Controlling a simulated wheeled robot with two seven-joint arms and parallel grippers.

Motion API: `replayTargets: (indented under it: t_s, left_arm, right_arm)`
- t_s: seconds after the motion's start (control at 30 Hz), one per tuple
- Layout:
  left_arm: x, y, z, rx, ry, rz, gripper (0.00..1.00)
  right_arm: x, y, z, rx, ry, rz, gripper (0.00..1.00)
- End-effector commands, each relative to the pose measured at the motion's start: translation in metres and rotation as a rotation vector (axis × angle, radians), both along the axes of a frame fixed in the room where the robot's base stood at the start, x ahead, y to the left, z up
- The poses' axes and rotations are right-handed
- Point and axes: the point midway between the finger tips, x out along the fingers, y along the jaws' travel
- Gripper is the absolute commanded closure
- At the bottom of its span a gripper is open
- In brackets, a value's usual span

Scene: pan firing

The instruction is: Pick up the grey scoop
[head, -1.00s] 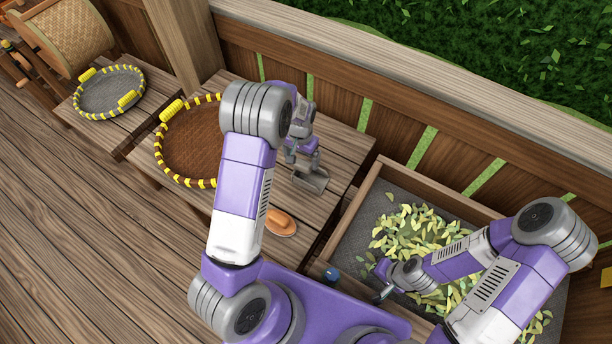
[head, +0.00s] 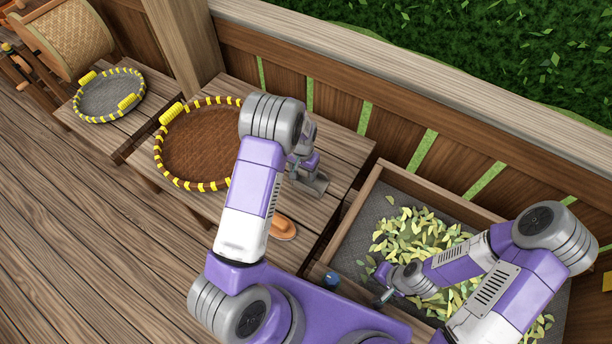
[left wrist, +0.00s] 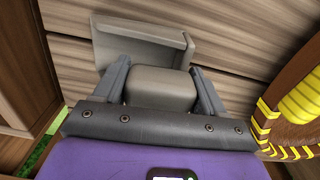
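The grey scoop lies on the slatted wooden table; its pan shows in the left wrist view (left wrist: 125,42) and its edge in the head view (head: 318,186). My left gripper (head: 298,172) is right over it, partly hidden behind my arm. In the left wrist view my left gripper (left wrist: 160,78) has one finger on each side of the scoop's blocky handle. The fingers look open around the handle; whether they touch it is hard to tell. My right gripper (head: 384,298) hangs over the near left part of the leaf box, too small to judge.
An orange-brown brush-like object (head: 284,228) lies nearer me. A wooden box (head: 350,225) with leaves is at the right. A grey mesh tray (head: 78,112) is at far left.

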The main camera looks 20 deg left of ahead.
Motion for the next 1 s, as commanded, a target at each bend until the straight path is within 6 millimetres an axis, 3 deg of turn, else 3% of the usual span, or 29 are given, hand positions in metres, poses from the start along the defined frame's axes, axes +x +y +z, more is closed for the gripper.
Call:
replayTargets:
  t_s: [0.03,0.27,0.57,1.0]
  left_arm:
    - [0.000,0.000,0.000,0.000,0.000,0.000,0.44]
    - [0.000,0.000,0.000,0.000,0.000,0.000,0.78]
    - [0.001,0.000,0.007,0.000,-0.003,0.000,0.79]
    - [0.001,0.000,0.087,-0.001,-0.003,0.000,0.79]
  right_arm:
    - [0.000,0.000,0.000,0.000,0.000,0.000,1.00]
    - [0.000,0.000,0.000,0.000,0.000,0.000,1.00]
    - [0.000,0.000,0.001,0.000,0.000,0.000,1.00]
    - [0.000,0.000,0.008,0.000,0.000,0.000,1.00]
